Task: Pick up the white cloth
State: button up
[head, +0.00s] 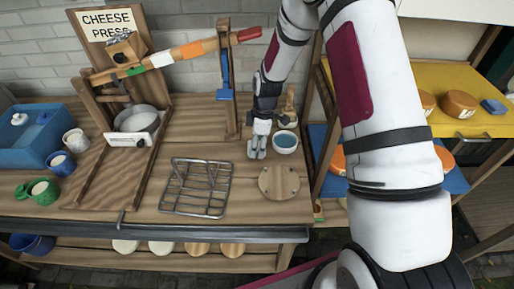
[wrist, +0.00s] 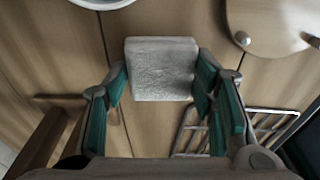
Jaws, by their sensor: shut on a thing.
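The white cloth (wrist: 162,68) is a pale, folded, block-like pad in the wrist view. It lies between the two teal-lined fingers of my gripper (wrist: 161,84), which is shut on it. In the head view my gripper (head: 258,142) points down over the wooden bench, left of a small bowl of bluish liquid (head: 285,142). The cloth is small and mostly hidden by the fingers there. I cannot tell whether it touches the bench top.
A wire rack (head: 195,187) and a round wooden board (head: 278,182) lie in front of my gripper. A wooden cheese press (head: 228,75) with a red-tipped lever stands behind and left. Shelves with orange cheeses (head: 459,103) are at right. A blue basin (head: 38,135) stands far left.

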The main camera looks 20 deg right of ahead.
jog(key=shift+w+r, duration=0.1)
jog(key=shift+r, duration=0.65)
jog(key=s, duration=0.5)
jog(key=s+r, duration=0.1)
jog(key=s, duration=1)
jog(key=shift+s+r, duration=0.1)
jog(key=shift+r, duration=0.05)
